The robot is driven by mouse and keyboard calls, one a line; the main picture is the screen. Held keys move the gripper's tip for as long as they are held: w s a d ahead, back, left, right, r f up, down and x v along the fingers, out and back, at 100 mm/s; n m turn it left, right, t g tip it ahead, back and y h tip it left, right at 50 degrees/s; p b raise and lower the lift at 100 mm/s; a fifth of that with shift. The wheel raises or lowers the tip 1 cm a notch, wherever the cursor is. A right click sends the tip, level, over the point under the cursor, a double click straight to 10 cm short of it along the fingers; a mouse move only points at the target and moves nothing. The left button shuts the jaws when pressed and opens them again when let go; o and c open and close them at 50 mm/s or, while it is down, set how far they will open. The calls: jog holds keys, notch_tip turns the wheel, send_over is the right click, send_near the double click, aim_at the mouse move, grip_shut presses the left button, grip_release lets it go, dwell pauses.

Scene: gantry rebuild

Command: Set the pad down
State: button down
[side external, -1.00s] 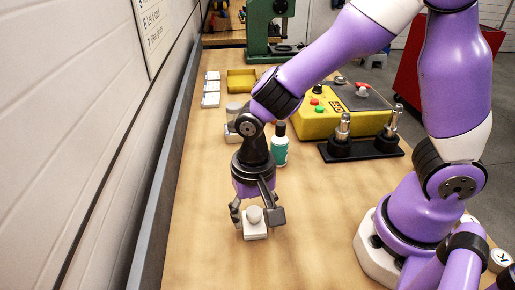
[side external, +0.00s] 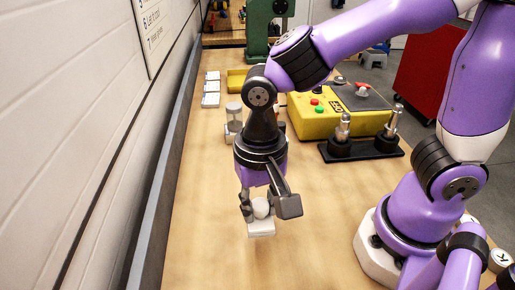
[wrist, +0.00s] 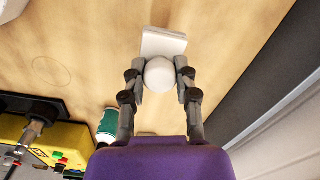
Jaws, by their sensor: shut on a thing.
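The pad is a white square block (side external: 261,229) with a round white knob (side external: 261,208) on top. My gripper (side external: 264,206) points down and is shut on the knob, with a finger on either side. In the wrist view, the knob (wrist: 160,75) sits between my fingertips (wrist: 161,70), and the pad's flat plate (wrist: 163,43) shows beyond them. The pad appears to hang a little above the wooden table (side external: 215,255); the gap is hard to judge.
A yellow control box (side external: 320,122) and a black stand with metal posts (side external: 362,147) are to the right. A grey-white fixture (side external: 233,125) stands behind my gripper. A teal-labelled bottle (wrist: 107,125) shows in the wrist view. A wall edge runs left. The front table is clear.

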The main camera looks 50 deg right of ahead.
jog(key=s+a+r, duration=0.4)
jog(key=s, duration=0.2)
jog(key=w+d+r+m, duration=0.1)
jog(key=w+d+m, duration=0.1)
jog(key=w+m, duration=0.35)
jog(key=w+d+m, duration=0.3)
jog(key=w, duration=0.5)
jog(key=shift+m, duration=0.25)
jog(key=w+d+f, duration=0.2)
jog(key=d, duration=0.1)
jog(key=w+d+f, duration=0.2)
jog(key=d, duration=0.1)
jog(key=w+d+f, duration=0.2)
jog(key=d, duration=0.1)
jog(key=shift+w+d+f, duration=0.1)
jog(key=shift+w+f, duration=0.1)
jog(key=shift+f, duration=0.1)
jog(key=shift+w+d+f, duration=0.1)
jog(key=shift+d+f, duration=0.05)
jog(key=shift+f, duration=1.9)
